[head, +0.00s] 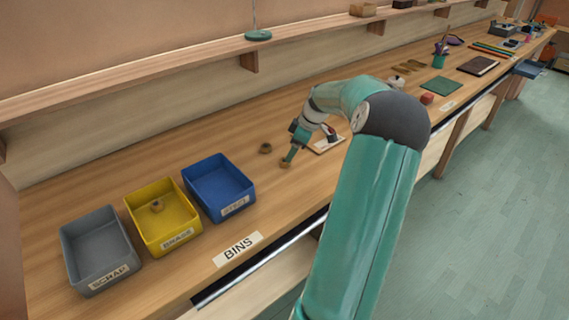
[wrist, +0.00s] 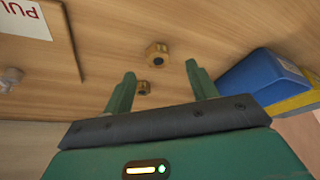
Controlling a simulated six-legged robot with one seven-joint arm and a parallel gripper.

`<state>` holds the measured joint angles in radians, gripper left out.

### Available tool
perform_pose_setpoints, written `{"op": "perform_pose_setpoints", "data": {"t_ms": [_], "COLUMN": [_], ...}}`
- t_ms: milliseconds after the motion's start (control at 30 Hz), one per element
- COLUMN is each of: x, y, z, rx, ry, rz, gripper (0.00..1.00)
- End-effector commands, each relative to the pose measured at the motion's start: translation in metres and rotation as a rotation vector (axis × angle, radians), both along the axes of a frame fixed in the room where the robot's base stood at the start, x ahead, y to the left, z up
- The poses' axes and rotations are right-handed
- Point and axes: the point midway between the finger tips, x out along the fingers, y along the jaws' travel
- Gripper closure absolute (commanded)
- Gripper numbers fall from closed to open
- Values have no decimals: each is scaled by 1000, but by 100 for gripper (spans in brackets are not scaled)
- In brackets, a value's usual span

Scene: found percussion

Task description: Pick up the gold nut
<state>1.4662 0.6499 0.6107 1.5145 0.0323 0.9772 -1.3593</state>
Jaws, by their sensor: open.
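Two small brownish-gold nuts lie on the wooden bench. The nearer nut (head: 285,163) is right by the tip of my gripper (head: 289,157); the other nut (head: 265,148) lies apart, towards the wall. In the wrist view, the larger nut (wrist: 156,52) shows just beyond the gap between the fingertips, and the smaller nut (wrist: 143,88) shows between the fingers near the left one. My gripper (wrist: 160,68) is open, with nothing held. Both nuts look similar in colour.
A blue bin (head: 246,205), the yellow bin (head: 134,219) and a grey bin (head: 70,262) stand left of my gripper. A white card (wrist: 22,18) with red lettering lies on the other side. The bench around the nuts is clear.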

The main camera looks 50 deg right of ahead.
Motion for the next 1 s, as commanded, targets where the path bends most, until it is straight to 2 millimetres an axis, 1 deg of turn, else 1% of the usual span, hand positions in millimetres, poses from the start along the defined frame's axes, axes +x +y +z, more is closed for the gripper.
{"op": "perform_pose_setpoints", "data": {"t_ms": [167, 400, 500, 667, 700, 767, 800, 933, 967, 1000], "x": [8, 23, 25, 25, 25, 25, 25, 24, 24, 24], "y": [3, 6, 6, 6, 6, 6, 6, 6, 6, 6], "z": [-12, -44, -49, -49, -49, -49, -49, -49, -49, -49], "rx": [3, 3, 1, 1, 1, 1, 1, 1, 1, 0], "ry": [-1, -1, -1, -1, -1, -1, -1, -1, -1, -1], "rz": [3, 5, 4, 4, 4, 4, 4, 4, 4, 4], "gripper": [42, 42, 42, 42, 46, 58, 66, 91, 93, 93]}}
